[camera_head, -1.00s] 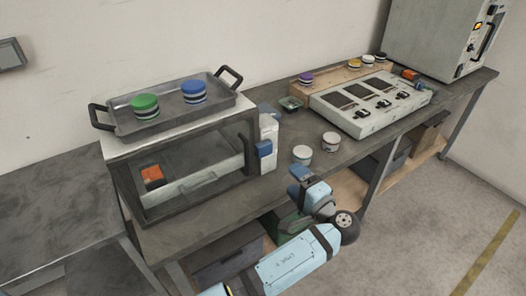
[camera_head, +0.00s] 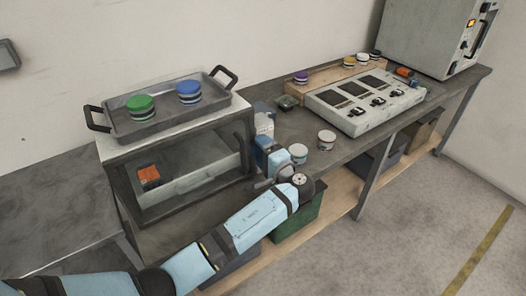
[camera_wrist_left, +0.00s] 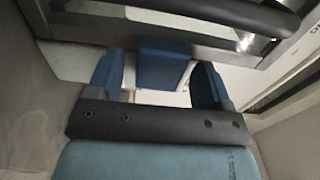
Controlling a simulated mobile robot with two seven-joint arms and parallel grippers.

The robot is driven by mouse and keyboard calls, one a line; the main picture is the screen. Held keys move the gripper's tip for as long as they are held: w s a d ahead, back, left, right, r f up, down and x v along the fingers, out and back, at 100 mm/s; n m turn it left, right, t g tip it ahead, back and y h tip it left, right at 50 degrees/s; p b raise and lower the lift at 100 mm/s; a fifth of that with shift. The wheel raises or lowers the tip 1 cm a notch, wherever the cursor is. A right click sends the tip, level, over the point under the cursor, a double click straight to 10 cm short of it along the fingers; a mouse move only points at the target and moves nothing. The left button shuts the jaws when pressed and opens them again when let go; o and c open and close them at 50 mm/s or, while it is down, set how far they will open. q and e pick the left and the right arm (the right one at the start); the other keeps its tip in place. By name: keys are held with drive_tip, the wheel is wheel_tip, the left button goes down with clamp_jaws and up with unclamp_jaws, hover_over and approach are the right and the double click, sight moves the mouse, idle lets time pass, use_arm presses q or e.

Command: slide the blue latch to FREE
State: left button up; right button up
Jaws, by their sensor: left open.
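The blue latch (camera_wrist_left: 163,65) is a dark blue block, seen in the left wrist view between the two fingers of my left gripper (camera_wrist_left: 156,84). A gap shows on each side of it, and the fingers look apart from it. In the head view my left gripper (camera_head: 270,150) is at the right side of the grey frame, by the white upright panel (camera_head: 264,122). There the gripper largely covers the latch, and their blues are hard to tell apart. My left gripper is open. No FREE marking is readable. My right gripper is not in view.
A tray (camera_head: 165,122) with a green puck (camera_head: 140,107) and a blue puck (camera_head: 188,92) sits on the frame. Two white-topped jars (camera_head: 298,153) (camera_head: 327,139) stand close right of my gripper. A switch panel (camera_head: 365,98) lies farther right on the bench.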

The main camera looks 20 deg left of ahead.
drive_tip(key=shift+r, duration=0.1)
use_arm(q)
drive_tip(key=c, duration=1.3)
drive_tip(key=shift+w+d+f+b, duration=0.1)
drive_tip(key=shift+w+d+b, duration=0.2)
drive_tip(key=shift+w+b, duration=0.1)
drive_tip(key=shift+w+d+b, duration=0.8)
drive_tip(key=shift+w+d, duration=0.05)
drive_tip(key=shift+w, duration=0.1)
drive_tip(key=shift+w+d, duration=0.1)
drive_tip(key=shift+w, duration=0.05)
drive_tip(key=shift+r, duration=0.2)
drive_tip(key=o, duration=1.3)
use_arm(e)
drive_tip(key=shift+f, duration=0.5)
